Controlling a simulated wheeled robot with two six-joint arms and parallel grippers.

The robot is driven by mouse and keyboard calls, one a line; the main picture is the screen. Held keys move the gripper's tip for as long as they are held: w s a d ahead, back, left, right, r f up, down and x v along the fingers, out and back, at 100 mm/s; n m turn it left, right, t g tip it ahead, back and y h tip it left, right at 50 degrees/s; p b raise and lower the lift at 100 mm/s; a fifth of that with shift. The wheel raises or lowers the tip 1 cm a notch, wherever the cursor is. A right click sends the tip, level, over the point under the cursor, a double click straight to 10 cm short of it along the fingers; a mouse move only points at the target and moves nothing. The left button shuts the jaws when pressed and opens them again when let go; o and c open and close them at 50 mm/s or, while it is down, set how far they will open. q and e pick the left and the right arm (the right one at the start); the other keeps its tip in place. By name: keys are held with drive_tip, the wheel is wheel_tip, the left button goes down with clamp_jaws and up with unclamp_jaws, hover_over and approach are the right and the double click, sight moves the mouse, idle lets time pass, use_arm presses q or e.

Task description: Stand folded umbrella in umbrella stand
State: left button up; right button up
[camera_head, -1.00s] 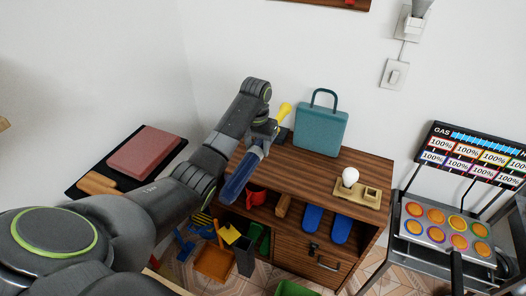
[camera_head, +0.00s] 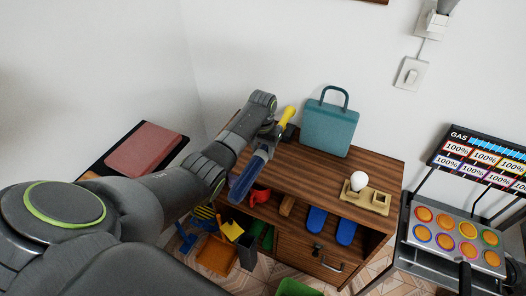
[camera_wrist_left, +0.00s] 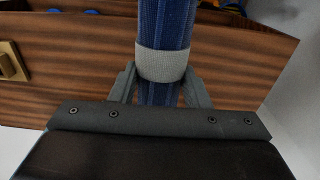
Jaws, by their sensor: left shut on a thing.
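The folded umbrella has a dark blue body (camera_head: 246,178) and a yellow handle (camera_head: 287,115). It hangs tilted in front of the wooden cabinet's left part, handle up and tip down to the left. My left gripper (camera_head: 268,140) is shut on it below the handle. In the left wrist view, the fingers (camera_wrist_left: 160,90) are on both sides of the blue umbrella (camera_wrist_left: 165,22), by its light grey band. A dark grey upright box (camera_head: 247,252), apparently the umbrella stand, is on the floor below the umbrella's tip, apart from it. My right gripper is out of view.
The wooden cabinet (camera_head: 300,168) carries a teal bag (camera_head: 330,128) and a white bulb on a tan base (camera_head: 366,193). Blue slippers (camera_head: 317,220) are on its shelf.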

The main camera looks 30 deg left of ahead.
sight(263, 149)
use_arm(q)
drive_tip(key=shift+f, duration=0.6)
drive_tip(key=shift+f, duration=0.65)
drive_tip(key=o, duration=1.1)
drive_tip(key=shift+r, duration=0.7)
wheel_tip(263, 149, up, 12)
drive_tip(key=shift+f+b, duration=0.1)
drive_tip(key=shift+b, duration=0.95)
